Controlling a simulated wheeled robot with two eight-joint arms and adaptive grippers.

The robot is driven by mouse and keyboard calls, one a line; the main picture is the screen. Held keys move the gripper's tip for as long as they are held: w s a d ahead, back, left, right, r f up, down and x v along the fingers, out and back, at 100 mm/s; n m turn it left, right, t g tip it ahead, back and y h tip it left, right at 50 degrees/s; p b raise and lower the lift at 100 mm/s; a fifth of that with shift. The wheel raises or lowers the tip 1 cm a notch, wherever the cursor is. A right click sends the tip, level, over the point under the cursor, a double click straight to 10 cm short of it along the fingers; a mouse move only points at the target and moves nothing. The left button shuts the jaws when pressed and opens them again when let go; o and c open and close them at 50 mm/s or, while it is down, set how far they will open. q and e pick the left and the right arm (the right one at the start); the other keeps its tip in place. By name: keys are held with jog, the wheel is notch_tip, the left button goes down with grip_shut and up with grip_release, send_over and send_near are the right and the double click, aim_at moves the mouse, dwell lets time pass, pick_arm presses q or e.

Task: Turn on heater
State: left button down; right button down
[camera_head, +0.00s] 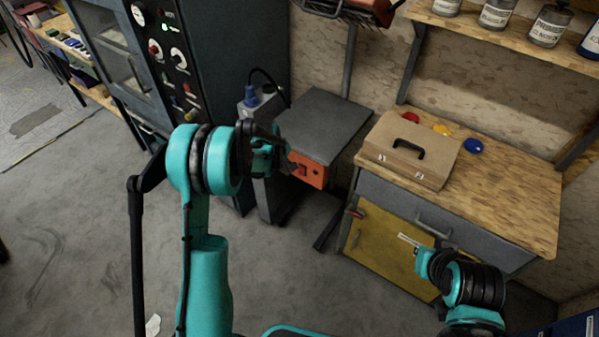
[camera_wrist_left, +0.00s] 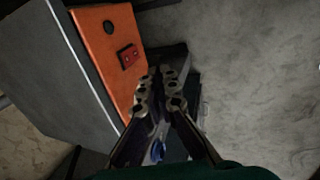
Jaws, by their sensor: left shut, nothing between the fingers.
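The heater is a grey box (camera_head: 325,118) on a stand, with an orange front panel (camera_head: 314,175). In the left wrist view the orange panel (camera_wrist_left: 104,40) carries a red switch (camera_wrist_left: 129,57) and a dark round hole or knob (camera_wrist_left: 109,26). My left gripper (camera_head: 287,160) is beside the panel in the head view, partly hidden by my arm. In the left wrist view the left gripper (camera_wrist_left: 168,73) is shut and empty, its tips just right of and below the switch; contact cannot be told.
A workbench (camera_head: 520,205) with a brown case (camera_head: 411,148) and red, yellow and blue items stands right of the heater. A dark machine cabinet (camera_head: 212,70) with knobs stands left, and a grey canister (camera_head: 262,110) adjoins the heater. The floor (camera_head: 70,230) at left is open.

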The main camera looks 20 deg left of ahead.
aim_at(302, 171)
pick_arm(q)
jog(key=shift+f, duration=0.1)
jog(key=w+d+f+b, duration=0.2)
jog(key=w+f+b, duration=0.3)
jog(key=f, duration=0.4)
jog(key=shift+w+d+f, duration=0.25)
jog(key=shift+w+f, duration=0.1)
jog(key=shift+w, duration=0.55)
